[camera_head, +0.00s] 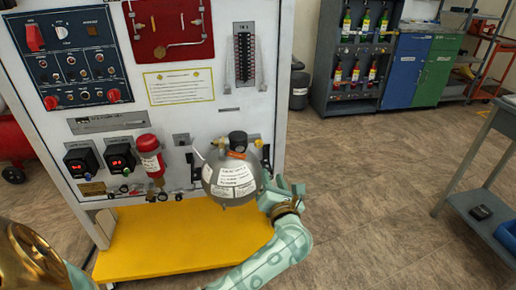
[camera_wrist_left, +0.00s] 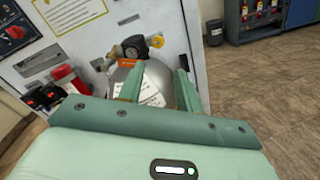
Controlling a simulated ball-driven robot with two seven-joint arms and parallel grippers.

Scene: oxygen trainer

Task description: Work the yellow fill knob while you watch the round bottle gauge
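A grey round bottle (camera_head: 232,180) with white labels is mounted low on the white panel's front. A dark round gauge (camera_head: 238,141) sits on top of it; its dial reading is too small to tell. A small yellow knob (camera_head: 257,142) is just right of the gauge, and it also shows in the left wrist view (camera_wrist_left: 157,41). My left gripper (camera_head: 282,188) is at the bottle's right side, below the knob. In the left wrist view its fingers (camera_wrist_left: 159,88) stand apart with the bottle (camera_wrist_left: 152,82) seen between and beyond them; I cannot tell if they touch it. My right gripper is not in view.
A yellow base shelf (camera_head: 170,240) lies under the panel. A red cylinder (camera_head: 150,158) and two black display boxes (camera_head: 120,157) are left of the bottle. A grey table (camera_head: 500,120) stands at the right. The floor between is clear.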

